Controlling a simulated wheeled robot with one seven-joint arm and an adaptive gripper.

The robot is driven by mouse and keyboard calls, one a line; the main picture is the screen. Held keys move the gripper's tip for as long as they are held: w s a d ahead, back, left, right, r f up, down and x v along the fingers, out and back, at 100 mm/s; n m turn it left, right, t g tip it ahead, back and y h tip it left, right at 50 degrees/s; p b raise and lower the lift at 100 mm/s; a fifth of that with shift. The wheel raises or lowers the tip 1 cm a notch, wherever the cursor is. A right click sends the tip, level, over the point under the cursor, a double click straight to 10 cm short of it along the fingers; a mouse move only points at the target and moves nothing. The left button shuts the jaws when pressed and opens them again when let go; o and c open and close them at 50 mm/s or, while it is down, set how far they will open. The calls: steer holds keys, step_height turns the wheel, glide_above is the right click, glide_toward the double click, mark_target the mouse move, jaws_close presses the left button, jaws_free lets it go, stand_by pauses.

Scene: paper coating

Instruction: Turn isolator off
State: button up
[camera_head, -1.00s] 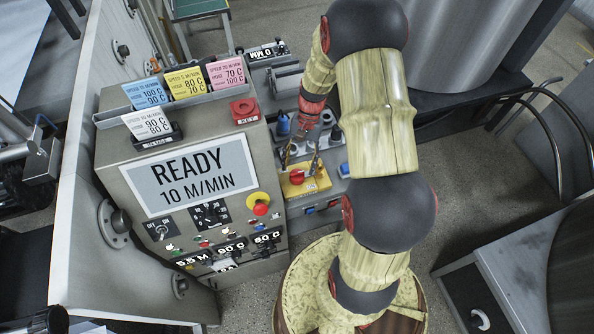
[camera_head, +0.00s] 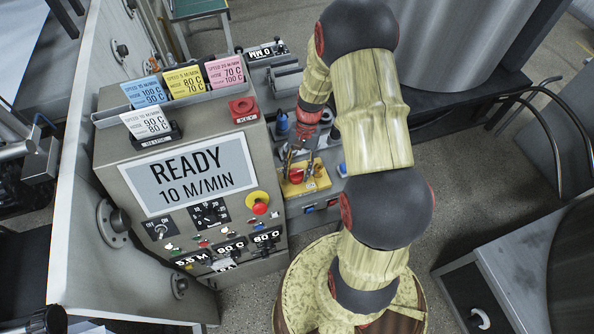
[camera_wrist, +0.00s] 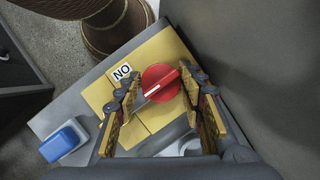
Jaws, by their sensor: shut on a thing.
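The isolator is a red rotary knob (camera_wrist: 160,82) on a yellow plate (camera_wrist: 158,115). A white pointer line on it aims toward the lower left in the wrist view. A small white label reading "ON" upside down (camera_wrist: 122,72) sits on the plate beside it. In the head view the red knob (camera_head: 297,176) and yellow plate (camera_head: 318,184) lie low beside the control cabinet. My gripper (camera_head: 299,166) reaches down over the knob. In the wrist view my gripper (camera_wrist: 158,76) has one finger on each side of the knob and is shut on it.
The control cabinet's display (camera_head: 188,175) reads "READY 10 M/MIN". A blue switch (camera_wrist: 64,140) is beside the yellow plate. Coloured speed cards (camera_head: 186,82) stand on top of the cabinet.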

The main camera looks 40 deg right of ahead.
jaws_close()
steer(key=shift+n, duration=0.4)
steer(key=n, duration=0.2)
steer(key=n+g+h+p, duration=0.1)
steer(key=n, duration=0.1)
steer(key=shift+w+n+g+h, duration=0.1)
steer(key=shift+n+g+h, duration=0.2)
steer(key=n+h, duration=0.1)
steer(key=n, duration=0.1)
steer(key=n+p, duration=0.1)
steer(key=n, duration=0.1)
steer(key=shift+a+n+g+h, duration=0.1)
steer(key=shift+n+g+h, duration=0.2)
steer(key=shift+n+h, duration=0.1)
stand_by(0.4)
steer(key=o, duration=0.6)
jaws_free()
steer(key=shift+r, duration=0.1)
